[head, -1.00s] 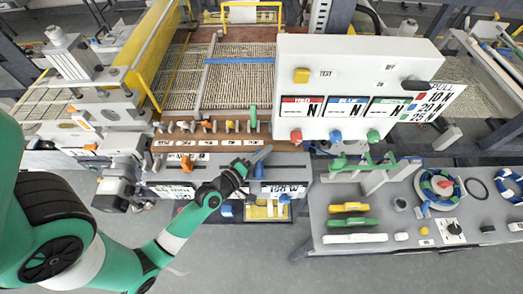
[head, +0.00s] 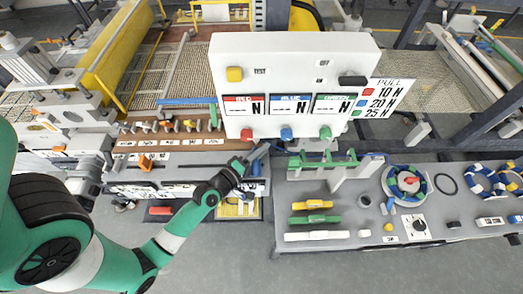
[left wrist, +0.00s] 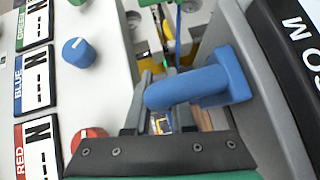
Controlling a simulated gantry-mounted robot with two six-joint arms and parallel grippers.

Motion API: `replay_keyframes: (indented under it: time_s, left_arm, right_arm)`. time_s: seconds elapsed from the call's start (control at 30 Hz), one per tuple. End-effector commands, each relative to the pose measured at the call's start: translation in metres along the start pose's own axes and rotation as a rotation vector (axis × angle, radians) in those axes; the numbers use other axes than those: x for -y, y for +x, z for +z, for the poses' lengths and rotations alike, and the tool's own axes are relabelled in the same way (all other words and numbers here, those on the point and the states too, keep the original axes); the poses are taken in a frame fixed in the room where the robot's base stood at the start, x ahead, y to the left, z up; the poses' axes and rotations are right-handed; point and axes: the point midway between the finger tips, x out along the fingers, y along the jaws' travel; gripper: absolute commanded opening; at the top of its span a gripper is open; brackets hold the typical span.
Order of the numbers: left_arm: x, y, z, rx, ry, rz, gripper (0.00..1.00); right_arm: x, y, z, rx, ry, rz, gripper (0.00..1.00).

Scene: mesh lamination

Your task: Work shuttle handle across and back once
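A blue L-shaped handle (left wrist: 190,88) stands out from a grey panel in the left wrist view. It crosses in front of my left gripper's fingers (left wrist: 165,118). The fingers are apart, with a gap showing between them, and I see no grip on the handle. In the head view my left gripper (head: 256,156) is below the white box with the RED, BLUE and GREEN displays (head: 300,85), at the front edge of the machine. The blue handle is hard to make out there. My right gripper is not in view.
Red (head: 246,134), blue (head: 286,133) and green (head: 325,133) knobs stick out close above my left gripper. A green rack (head: 325,160) and a grey bench (head: 375,215) with tools stand to the right. The floor in front is clear.

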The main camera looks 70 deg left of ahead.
Motion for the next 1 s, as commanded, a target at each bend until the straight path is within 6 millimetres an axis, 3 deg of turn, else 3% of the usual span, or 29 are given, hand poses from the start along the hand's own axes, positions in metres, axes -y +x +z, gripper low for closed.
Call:
replay_keyframes:
  time_s: [0.03, 0.1, 0.47, 0.57, 0.9, 1.0]
  left_arm:
    - [0.000, 0.001, 0.002, 0.005, 0.000, -0.002, 0.24]
    - [0.000, 0.000, 0.002, 0.005, 0.000, -0.002, 0.34]
    - [0.002, -0.005, 0.001, 0.002, 0.000, -0.002, 0.34]
    - [0.003, -0.019, 0.001, 0.002, -0.002, -0.003, 0.34]
    - [0.008, -0.096, 0.001, -0.001, -0.003, -0.004, 0.34]
    - [0.005, -0.109, 0.000, 0.001, -0.001, -0.004, 0.34]
  right_arm:
    - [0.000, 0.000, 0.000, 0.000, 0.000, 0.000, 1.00]
    - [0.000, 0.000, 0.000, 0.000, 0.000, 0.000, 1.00]
    - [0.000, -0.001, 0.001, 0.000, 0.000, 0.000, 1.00]
    - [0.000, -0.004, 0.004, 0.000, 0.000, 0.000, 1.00]
    - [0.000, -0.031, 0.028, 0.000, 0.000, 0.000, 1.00]
    - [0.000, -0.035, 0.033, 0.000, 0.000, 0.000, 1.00]
